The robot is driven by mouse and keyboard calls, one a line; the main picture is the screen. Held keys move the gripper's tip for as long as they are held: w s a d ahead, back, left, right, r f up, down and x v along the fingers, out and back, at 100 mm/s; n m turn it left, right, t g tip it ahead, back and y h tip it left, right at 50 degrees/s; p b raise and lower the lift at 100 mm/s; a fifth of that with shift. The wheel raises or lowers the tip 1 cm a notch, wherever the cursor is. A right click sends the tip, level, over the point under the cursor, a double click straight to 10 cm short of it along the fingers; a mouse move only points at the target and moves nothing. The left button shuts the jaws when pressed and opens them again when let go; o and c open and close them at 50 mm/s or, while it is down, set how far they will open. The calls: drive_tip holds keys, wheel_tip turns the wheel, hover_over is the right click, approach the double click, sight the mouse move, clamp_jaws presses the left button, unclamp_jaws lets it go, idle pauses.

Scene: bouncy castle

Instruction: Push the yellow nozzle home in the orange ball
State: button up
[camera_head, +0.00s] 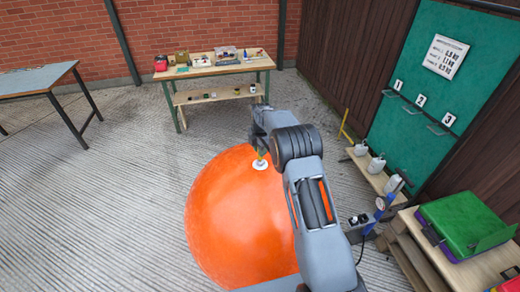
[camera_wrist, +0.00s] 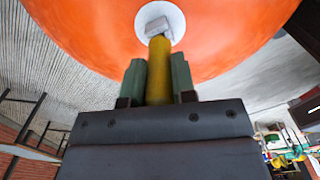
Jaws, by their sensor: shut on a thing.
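The large orange ball (camera_head: 228,222) sits on the paved floor, partly hidden by my arm. It fills the top of the wrist view (camera_wrist: 90,28). A round white valve (camera_head: 260,164) is set in its upper surface and also shows in the wrist view (camera_wrist: 174,17). The yellow nozzle (camera_wrist: 159,72) stands between the green finger pads of my gripper (camera_wrist: 158,78), which is shut on it. The nozzle points at the valve, with a pale grey block (camera_wrist: 158,26) at its end over the white disc. I cannot tell how deep it sits.
A wooden workbench (camera_head: 215,68) with small items stands at the back. A blue-topped table (camera_head: 35,78) is at the left. A low shelf (camera_head: 372,172) with white containers and a bench with a green case (camera_head: 465,222) are at the right. The floor left of the ball is clear.

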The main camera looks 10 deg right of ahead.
drive_tip(key=shift+f+b, duration=0.4)
drive_tip(key=shift+f, duration=0.3)
drive_tip(key=o, duration=1)
